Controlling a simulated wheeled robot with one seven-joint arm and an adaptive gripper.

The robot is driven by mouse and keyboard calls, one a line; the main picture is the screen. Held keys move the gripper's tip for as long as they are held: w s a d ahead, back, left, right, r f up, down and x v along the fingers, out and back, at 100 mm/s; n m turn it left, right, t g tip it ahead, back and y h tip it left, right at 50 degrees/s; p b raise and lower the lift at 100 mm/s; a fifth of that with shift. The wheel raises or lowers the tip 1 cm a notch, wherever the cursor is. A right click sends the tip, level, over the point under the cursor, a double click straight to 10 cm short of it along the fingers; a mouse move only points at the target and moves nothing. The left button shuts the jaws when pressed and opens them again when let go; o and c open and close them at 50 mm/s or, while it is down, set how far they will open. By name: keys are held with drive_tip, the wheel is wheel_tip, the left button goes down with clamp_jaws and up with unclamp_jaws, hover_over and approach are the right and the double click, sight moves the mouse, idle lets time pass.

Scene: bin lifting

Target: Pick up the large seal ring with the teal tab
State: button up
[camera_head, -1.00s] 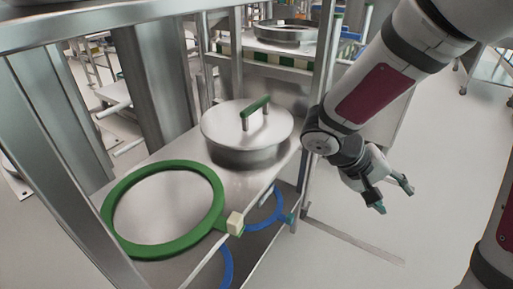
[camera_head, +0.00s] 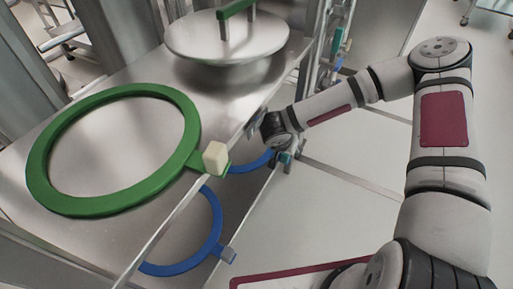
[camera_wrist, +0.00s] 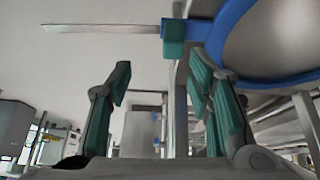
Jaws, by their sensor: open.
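A blue ring (camera_head: 248,166) with a teal tab (camera_head: 284,159) lies on the lower shelf, its tab at the front edge. It is partly hidden by the upper shelf. My gripper (camera_head: 283,147) is beside this tab in the head view, its fingers small and hard to make out. In the wrist view the gripper (camera_wrist: 161,62) is open and empty. The teal tab (camera_wrist: 173,39) shows beyond the fingertips, nearer the right finger, with the blue ring (camera_wrist: 224,38) running off to the right. I cannot tell how far off the tab is.
A green ring (camera_head: 112,204) with a cream tab (camera_head: 215,158) lies on the upper shelf (camera_head: 208,93). Another blue ring (camera_head: 213,222) with a grey-blue tab (camera_head: 228,254) lies below. Floor (camera_head: 350,205) is clear at right.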

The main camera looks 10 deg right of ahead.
sight(285, 158)
drive_tip(key=b+x, duration=0.1)
drive_tip(key=x, duration=0.1)
drive_tip(key=b+x, duration=0.1)
drive_tip(key=x, duration=0.1)
drive_tip(key=w+a+b+x, duration=0.1)
drive_tip(key=x, duration=0.2)
drive_tip(key=shift+a, duration=0.1)
drive_tip(key=shift+w+d+f, duration=0.2)
drive_tip(key=shift+w+f, duration=0.1)
drive_tip(key=shift+f, duration=0.3)
drive_tip(key=shift+c, duration=0.3)
clamp_jaws()
